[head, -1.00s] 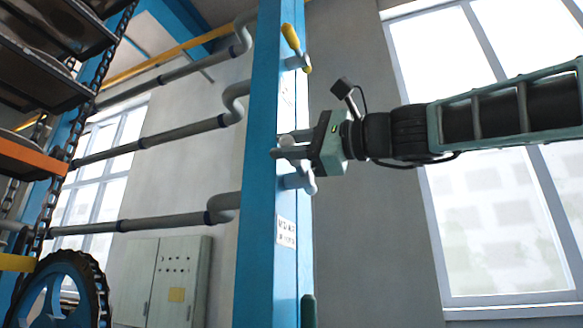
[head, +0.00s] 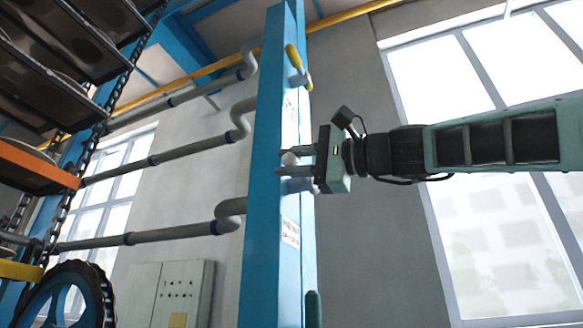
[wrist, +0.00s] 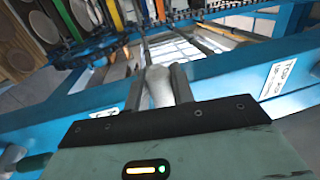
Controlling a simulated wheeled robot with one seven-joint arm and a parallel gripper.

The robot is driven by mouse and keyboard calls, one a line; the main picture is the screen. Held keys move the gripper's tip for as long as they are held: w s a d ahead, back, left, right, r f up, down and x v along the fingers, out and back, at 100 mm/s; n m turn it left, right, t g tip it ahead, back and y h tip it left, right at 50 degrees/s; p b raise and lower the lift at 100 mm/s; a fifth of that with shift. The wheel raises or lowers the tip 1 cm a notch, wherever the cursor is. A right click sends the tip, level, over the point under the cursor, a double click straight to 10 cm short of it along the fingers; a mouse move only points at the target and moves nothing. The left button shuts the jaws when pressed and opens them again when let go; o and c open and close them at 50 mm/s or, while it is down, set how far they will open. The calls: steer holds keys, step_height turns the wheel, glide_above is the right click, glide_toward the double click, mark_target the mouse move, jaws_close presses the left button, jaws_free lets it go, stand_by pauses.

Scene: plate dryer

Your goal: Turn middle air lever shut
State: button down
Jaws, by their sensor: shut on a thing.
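The middle air lever's pale grey valve part (head: 289,159) is on the blue column. It shows between the two fingers of my gripper (head: 284,161). In the wrist view the fingers of my gripper (wrist: 160,84) are on both sides of a pale rounded piece (wrist: 159,90), shut on it. The rest of the middle lever is hidden by my gripper, so its angle cannot be told. A yellow lever (head: 292,57) sits higher on the column, slanted. A green handle (head: 313,308) shows low on the column; it is also at the wrist view's lower left (wrist: 32,164).
The blue column (head: 263,220) bears white labels (head: 290,232). Grey pipes (head: 180,150) run to it from the left. A chain with racks and a toothed wheel (head: 75,297) stands at far left. A grey cabinet (head: 170,292) is behind.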

steer(key=shift+f, duration=0.1)
steer(key=c, duration=1.2)
jaws_free()
steer(key=shift+c, duration=0.2)
steer(key=b+v, duration=0.5)
steer(key=v, duration=1.2)
steer(key=shift+d, duration=0.2)
